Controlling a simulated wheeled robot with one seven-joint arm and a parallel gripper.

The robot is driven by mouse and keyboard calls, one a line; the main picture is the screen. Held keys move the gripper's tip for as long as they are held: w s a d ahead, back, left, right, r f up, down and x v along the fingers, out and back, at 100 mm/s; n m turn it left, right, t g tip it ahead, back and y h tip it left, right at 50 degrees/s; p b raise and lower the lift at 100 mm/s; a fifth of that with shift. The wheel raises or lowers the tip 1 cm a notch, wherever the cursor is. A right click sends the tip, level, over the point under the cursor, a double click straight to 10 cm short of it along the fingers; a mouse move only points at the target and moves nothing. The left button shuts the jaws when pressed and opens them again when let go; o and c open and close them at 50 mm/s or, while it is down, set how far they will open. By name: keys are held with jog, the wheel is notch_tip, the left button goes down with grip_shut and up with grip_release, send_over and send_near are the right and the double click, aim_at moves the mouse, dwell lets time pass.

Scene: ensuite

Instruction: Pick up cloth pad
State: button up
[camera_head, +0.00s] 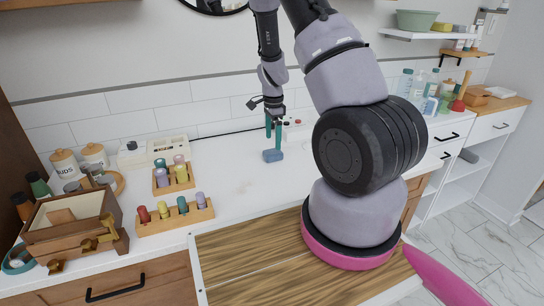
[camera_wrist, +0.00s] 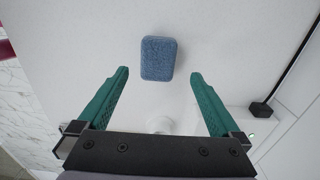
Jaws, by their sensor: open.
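The cloth pad (camera_wrist: 159,58) is a small blue, rounded block with a speckled texture. In the wrist view it lies on the white counter, beyond the fingertips and between their lines. It also shows in the head view (camera_head: 273,156) on the counter, just below my gripper (camera_head: 275,127). My gripper, with its two green fingers, also shows in the wrist view (camera_wrist: 159,74). It is open with nothing between the fingers. I cannot tell the exact height of the fingertips above the pad.
Wooden peg holders (camera_head: 176,217) with coloured pegs stand left of the pad. A wooden box (camera_head: 70,222) and jars (camera_head: 66,165) are farther left. A white device (camera_head: 152,150) stands by the wall. A dark cable ends in a black block (camera_wrist: 261,109).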

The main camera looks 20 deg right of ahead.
aim_at(273, 151)
jog(key=shift+s+a+f, duration=0.1)
jog(key=shift+s+f, duration=0.05)
jog(key=shift+f, duration=2.95)
jog(key=c, duration=1.5)
notch_tip(273, 151, up, 10)
jog(key=shift+r, duration=0.1)
